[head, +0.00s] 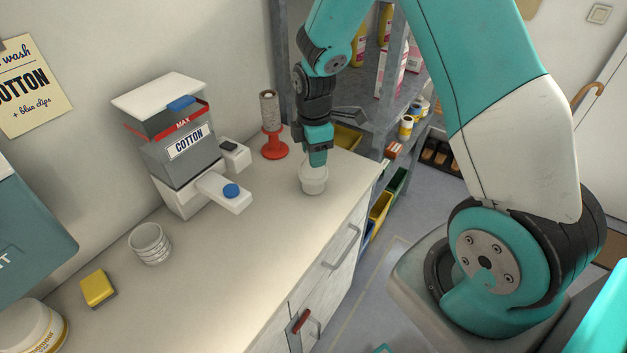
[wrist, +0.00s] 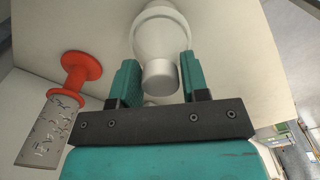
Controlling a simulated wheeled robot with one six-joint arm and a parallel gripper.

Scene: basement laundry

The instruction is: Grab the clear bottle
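The clear bottle (head: 313,181) looks whitish and translucent and stands upright near the right end of the counter. In the wrist view its wide body (wrist: 160,37) shows beyond a pale round cap (wrist: 160,78). My gripper (head: 317,160) points down over the bottle and hides its top in the head view. In the wrist view the two teal fingers of my gripper (wrist: 160,72) lie on either side of the cap, very close to it. Whether they touch it cannot be told.
A red stand with a speckled roll (head: 273,140) is left of the bottle. A grey "COTTON" dispenser (head: 182,150), a ribbed white cup (head: 150,243) and a yellow sponge (head: 98,288) stand farther left. Shelving (head: 395,90) stands beyond the counter's right edge. The counter in front is clear.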

